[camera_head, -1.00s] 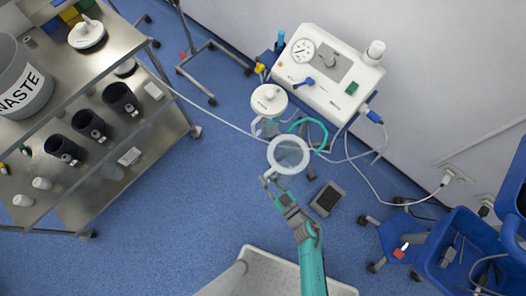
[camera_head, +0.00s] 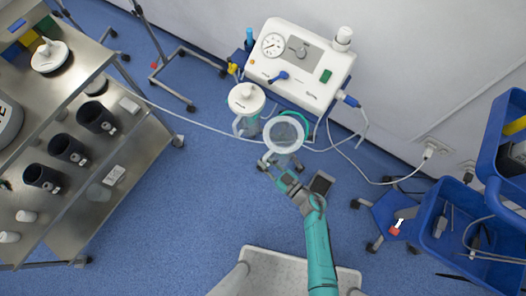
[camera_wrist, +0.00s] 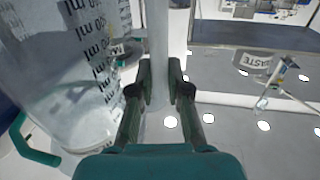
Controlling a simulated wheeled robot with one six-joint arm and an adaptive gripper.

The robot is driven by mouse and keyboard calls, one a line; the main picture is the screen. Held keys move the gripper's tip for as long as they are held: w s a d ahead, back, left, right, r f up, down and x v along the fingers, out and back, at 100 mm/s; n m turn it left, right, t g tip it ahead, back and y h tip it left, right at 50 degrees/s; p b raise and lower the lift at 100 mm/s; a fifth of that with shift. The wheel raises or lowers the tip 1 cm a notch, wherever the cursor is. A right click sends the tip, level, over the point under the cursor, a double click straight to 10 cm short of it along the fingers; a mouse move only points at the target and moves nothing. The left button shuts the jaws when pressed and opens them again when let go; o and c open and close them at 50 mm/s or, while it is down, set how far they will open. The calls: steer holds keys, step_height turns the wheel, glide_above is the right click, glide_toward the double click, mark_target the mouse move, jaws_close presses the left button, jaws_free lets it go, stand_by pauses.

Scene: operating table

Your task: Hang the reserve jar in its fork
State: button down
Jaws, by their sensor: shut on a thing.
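The reserve jar (camera_head: 284,134) is clear, with a white rim and an open top. It is in the air below the white suction unit (camera_head: 303,65) in the head view. In the wrist view, the jar (camera_wrist: 65,75) with its ml scale fills the left side. My gripper (camera_head: 268,165) is shut on a pale upright bar (camera_wrist: 158,45), which looks like the jar's handle. The fingers (camera_wrist: 160,88) stand on both sides of that bar. A second jar (camera_head: 246,98) with a white lid hangs at the unit's left. I cannot make out the empty fork.
A blue bin trolley (camera_head: 450,235) stands at the right. A steel shelf cart (camera_head: 130,165) with black cups is at the left. The blue floor (camera_head: 180,225) between is clear.

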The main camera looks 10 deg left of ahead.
mark_target(279, 158)
steer(key=shift+w+d, duration=0.3)
steer(key=shift+w, duration=0.55)
steer(key=shift+w+d, duration=0.3)
steer(key=shift+w, duration=0.55)
steer(key=shift+w+d, duration=0.3)
steer(key=shift+w, duration=0.55)
steer(key=shift+f, duration=0.8)
steer(key=c, duration=1.1)
jaws_free()
steer(key=shift+o, duration=0.2)
steer(key=shift+d+f, duration=0.1)
steer(key=v, duration=1.2)
